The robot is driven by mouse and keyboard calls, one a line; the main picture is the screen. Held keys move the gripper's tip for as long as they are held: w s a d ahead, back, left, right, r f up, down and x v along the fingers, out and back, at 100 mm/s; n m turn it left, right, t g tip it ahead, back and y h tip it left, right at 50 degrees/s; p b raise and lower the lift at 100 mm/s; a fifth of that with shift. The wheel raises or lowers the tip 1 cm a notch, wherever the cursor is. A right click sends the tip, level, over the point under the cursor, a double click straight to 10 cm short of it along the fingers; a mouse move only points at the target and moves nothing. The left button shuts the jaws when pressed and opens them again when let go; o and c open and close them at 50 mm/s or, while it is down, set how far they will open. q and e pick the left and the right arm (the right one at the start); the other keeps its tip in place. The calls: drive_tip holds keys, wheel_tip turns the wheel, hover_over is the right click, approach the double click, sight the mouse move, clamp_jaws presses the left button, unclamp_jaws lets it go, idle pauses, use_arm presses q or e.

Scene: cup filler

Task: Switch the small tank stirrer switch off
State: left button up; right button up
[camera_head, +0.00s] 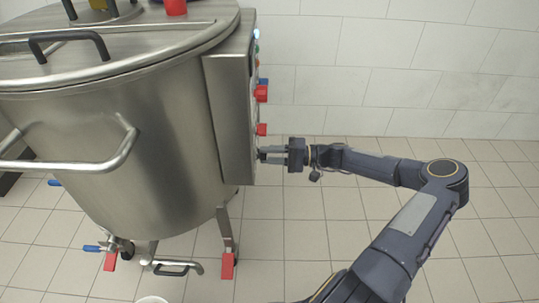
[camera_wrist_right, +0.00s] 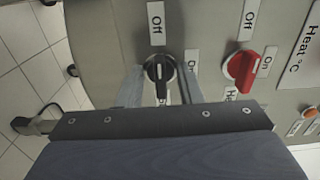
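The small black switch knob (camera_wrist_right: 160,70) is on the grey panel in the right wrist view, with an "Off" label (camera_wrist_right: 156,22) above it and a partly covered "On" label (camera_wrist_right: 191,62) to its right. The knob's handle stands roughly upright in that view. My right gripper (camera_wrist_right: 160,92) has one finger on each side of the knob, with gaps visible, so it looks open. In the head view my right gripper (camera_head: 270,153) is at the low end of the control box (camera_head: 232,110) on the steel tank (camera_head: 150,130). My left gripper is not in view.
A red knob (camera_wrist_right: 240,70) with its own Off, On and Heat labels sits right of the black knob. An orange button (camera_wrist_right: 309,113) is farther right. Red knobs (camera_head: 261,93) stick out of the box above my gripper.

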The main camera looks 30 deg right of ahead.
drive_tip(key=p+v, duration=0.1)
drive_tip(key=v, duration=0.6)
drive_tip(key=shift+s+d+p, duration=0.2)
drive_tip(key=shift+d+p, duration=0.15)
drive_tip(key=shift+p, duration=0.05)
